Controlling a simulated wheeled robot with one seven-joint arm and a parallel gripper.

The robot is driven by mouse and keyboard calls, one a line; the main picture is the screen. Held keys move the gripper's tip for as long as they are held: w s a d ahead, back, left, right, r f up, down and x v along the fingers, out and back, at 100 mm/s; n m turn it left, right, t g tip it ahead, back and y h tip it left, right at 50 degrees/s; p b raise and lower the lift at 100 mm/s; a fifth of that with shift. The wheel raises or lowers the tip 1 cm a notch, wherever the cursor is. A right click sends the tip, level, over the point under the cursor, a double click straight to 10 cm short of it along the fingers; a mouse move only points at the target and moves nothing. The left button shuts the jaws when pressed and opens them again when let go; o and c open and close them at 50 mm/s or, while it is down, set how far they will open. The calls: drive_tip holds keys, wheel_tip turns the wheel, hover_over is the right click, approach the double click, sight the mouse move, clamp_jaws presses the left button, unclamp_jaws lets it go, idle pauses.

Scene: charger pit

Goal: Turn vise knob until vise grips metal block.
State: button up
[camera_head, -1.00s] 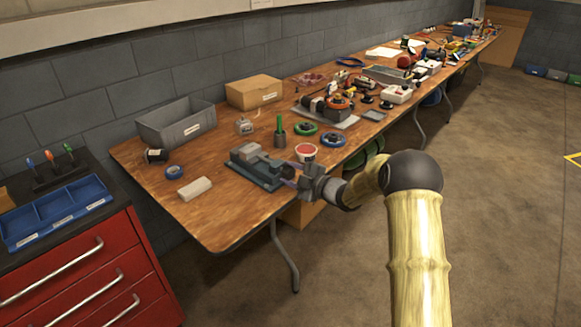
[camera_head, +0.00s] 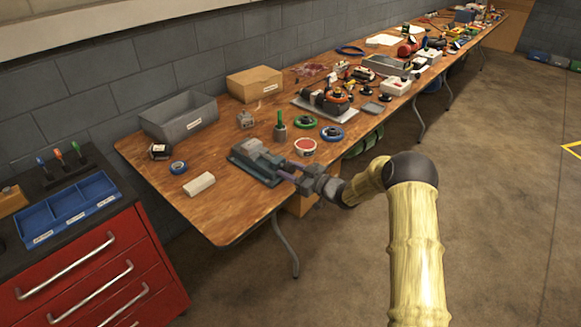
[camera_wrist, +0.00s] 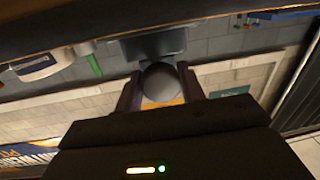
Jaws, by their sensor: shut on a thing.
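The grey-blue vise (camera_head: 240,163) sits at the near edge of the wooden table, its knob side facing my arm. My gripper (camera_head: 284,172) is at that side, with its fingers level with the vise. In the wrist view, the round dark grey knob (camera_wrist: 160,80) lies between the two fingers of my gripper (camera_wrist: 160,88), which are shut on it. The vise body (camera_wrist: 150,43) shows behind the knob. A grey block shape (camera_head: 250,147) shows at the top of the vise; I cannot tell whether it is the metal block or a jaw, or whether any gap is left.
On the table (camera_head: 225,218), a white block (camera_head: 199,184) and blue tape roll (camera_head: 178,167) lie left of the vise. A red-topped tub (camera_head: 304,147) stands close behind my gripper. A grey bin (camera_head: 180,117) and cardboard box (camera_head: 254,85) stand at the wall.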

drive_tip(key=m, duration=0.2)
drive_tip(key=m+p, duration=0.1)
drive_tip(key=shift+s+d+f+m, duration=0.1)
drive_tip(key=shift+f+m, duration=0.1)
drive_tip(key=shift+m, duration=0.2)
drive_tip(key=m, duration=0.3)
drive_tip(key=shift+m+t+p, duration=0.3)
drive_tip(key=shift+m+p, duration=0.05)
drive_tip(key=shift+m, duration=0.05)
drive_tip(key=m, duration=0.3)
drive_tip(key=shift+m, duration=0.4)
drive_tip(key=m, duration=0.3)
drive_tip(key=shift+s+m+t+p, duration=0.1)
drive_tip(key=shift+m+t+p, duration=0.2)
drive_tip(key=shift+m+t, duration=0.1)
drive_tip(key=m, duration=0.6)
drive_tip(key=shift+a+t, duration=0.2)
drive_tip(key=shift+t, duration=0.2)
drive_tip(key=m, duration=0.7)
drive_tip(key=shift+r+t+h, duration=0.1)
drive_tip(key=shift+t+h, duration=0.2)
drive_tip(key=shift+t, duration=0.1)
drive_tip(key=o, duration=1)
drive_tip(key=shift+r, duration=0.15)
